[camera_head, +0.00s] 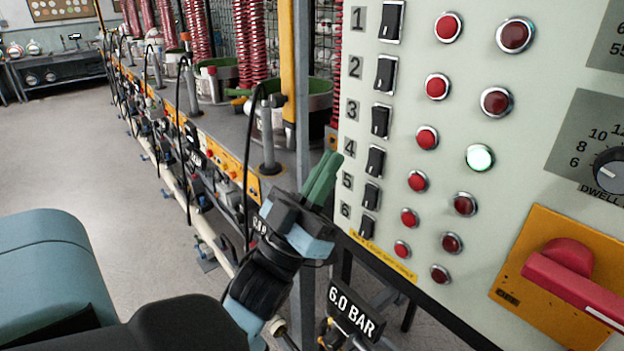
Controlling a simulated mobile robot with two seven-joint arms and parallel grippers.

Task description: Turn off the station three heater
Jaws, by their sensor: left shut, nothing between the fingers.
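The pale green control panel (410,55) shows numbered rows 1 to 6, each with a black rocker switch, a red button and a round lamp. In row 3 are the label "3" (353,110), the rocker switch (381,121), the red button (427,138) and a lamp (480,158) lit whitish green. The lamps of the other rows are dark red. My left gripper (331,159) has green fingers, shut and empty, pointing up beside the panel's left edge, left of the row 4 and 5 labels. I cannot tell whether it touches the panel. My right gripper is not in view.
A red handle on a yellow plate (520,240) and a dwell dial (610,168) sit on the panel's right. A "6.0 BAR" sign (356,308) is below my gripper. A long press bench with red springs (250,40) runs behind. Floor at left is clear.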

